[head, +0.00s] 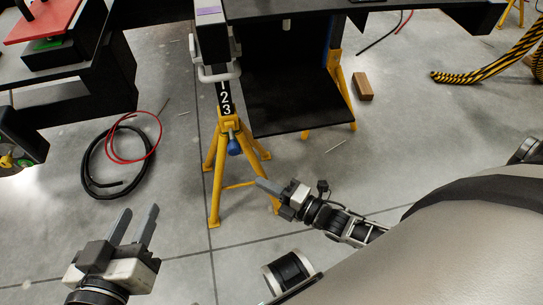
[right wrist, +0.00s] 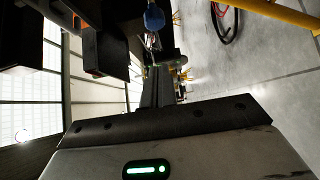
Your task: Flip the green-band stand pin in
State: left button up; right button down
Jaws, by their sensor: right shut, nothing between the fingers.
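The yellow stand (head: 228,125) stands under the chassis post, with a blue knob (head: 234,146) hanging at its head. The blue knob also shows at the top of the right wrist view (right wrist: 153,17). A small green mark (right wrist: 156,65) shows by a thin metal piece just beyond my right fingertips; I cannot tell whether it is the green-band pin. My right gripper (head: 261,183) is shut and empty, below and right of the knob in the head view. It also shows in the right wrist view (right wrist: 160,72). My left gripper (head: 139,212) is open and empty, over the floor at lower left.
A dark step (head: 300,100) with yellow legs stands right of the stand. A wooden block (head: 362,86) lies on the floor. Black and red cable coils (head: 100,165) lie at left. A striped yellow-black hose (head: 490,72) lies at right. The floor right of the stand is mostly clear.

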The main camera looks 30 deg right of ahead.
aim_at(230, 154)
pick_arm(q)
jog(key=b, duration=0.1)
jog(key=d+r+n+t+h+b, duration=0.1)
jog(key=shift+w+b, duration=0.25)
jog(key=shift+b, duration=0.1)
pick_arm(e)
jog(key=w, duration=0.3)
jog(key=w+a, duration=0.1)
jog(key=w, duration=0.5)
jog(key=shift+w+a, duration=0.1)
jog(key=shift+a, duration=0.3)
jog(key=shift+w, duration=0.1)
jog(key=w+b, duration=0.1)
jog(key=w, duration=0.1)
jog(key=w+d+b, duration=0.1)
jog(key=w, duration=0.1)
jog(key=shift+f, duration=0.2)
jog(key=shift+w+d+r, duration=0.1)
jog(key=shift+w+d, duration=0.05)
jog(key=shift+w, duration=0.15)
pick_arm(q)
jog(key=shift+d+r+n+t+h, duration=0.2)
jog(key=shift+r+n+t+h, duration=0.15)
jog(key=shift+r+h, duration=0.2)
pick_arm(e)
jog(key=shift+w+d+r, duration=0.15)
